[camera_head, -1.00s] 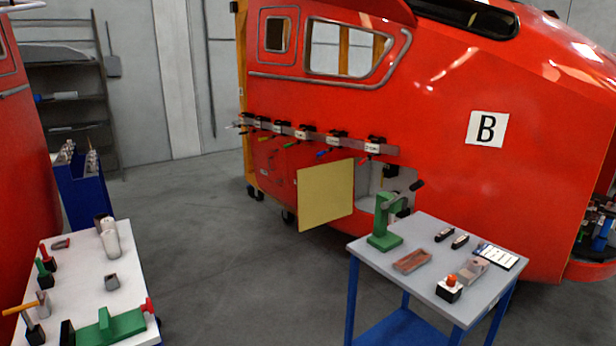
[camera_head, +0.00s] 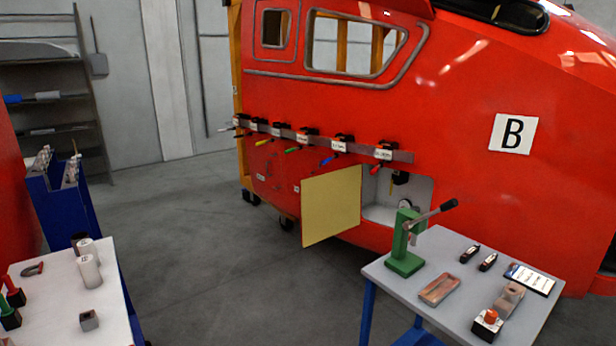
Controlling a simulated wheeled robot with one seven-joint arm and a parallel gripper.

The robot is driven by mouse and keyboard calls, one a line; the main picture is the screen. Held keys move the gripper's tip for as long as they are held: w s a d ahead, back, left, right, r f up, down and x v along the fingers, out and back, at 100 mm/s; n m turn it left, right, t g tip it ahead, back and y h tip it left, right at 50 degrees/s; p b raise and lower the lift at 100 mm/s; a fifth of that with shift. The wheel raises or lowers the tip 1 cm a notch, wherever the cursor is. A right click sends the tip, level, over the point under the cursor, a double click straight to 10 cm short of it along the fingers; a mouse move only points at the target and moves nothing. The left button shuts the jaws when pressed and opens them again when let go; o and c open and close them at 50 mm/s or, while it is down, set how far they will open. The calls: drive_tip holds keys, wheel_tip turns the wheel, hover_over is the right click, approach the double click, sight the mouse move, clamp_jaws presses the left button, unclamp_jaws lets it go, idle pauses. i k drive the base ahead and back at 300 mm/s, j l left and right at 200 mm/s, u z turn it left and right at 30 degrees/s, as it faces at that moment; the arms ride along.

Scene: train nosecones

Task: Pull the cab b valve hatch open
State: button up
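The red train nosecone (camera_head: 450,110) marked with a B sign (camera_head: 512,133) stands across the middle and right of the head view. Low on its side, a yellow hatch panel (camera_head: 331,205) stands swung out from the body. To its right is a pale recess (camera_head: 415,190) with a dark valve fitting and a round part inside. The green press on the table hides part of the recess's lower right. My gripper is not in view.
A grey table (camera_head: 455,315) with a green press (camera_head: 404,245), a tray and small parts stands in front of the nosecone. A white table (camera_head: 50,310) and blue rack (camera_head: 62,205) are at left. Grey floor (camera_head: 210,250) between them is clear.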

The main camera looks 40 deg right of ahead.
sight(302, 163)
drive_tip(key=i+l, duration=0.25)
drive_tip(key=i, duration=0.3)
drive_tip(key=i+l, duration=0.2)
drive_tip(key=i, duration=0.3)
drive_tip(key=i+l, duration=0.25)
drive_tip(key=i, duration=0.3)
drive_tip(key=i+l+z, duration=0.1)
drive_tip(key=i+l, duration=0.15)
drive_tip(key=i, duration=0.25)
drive_tip(key=i+l, duration=0.2)
drive_tip(key=i, duration=0.35)
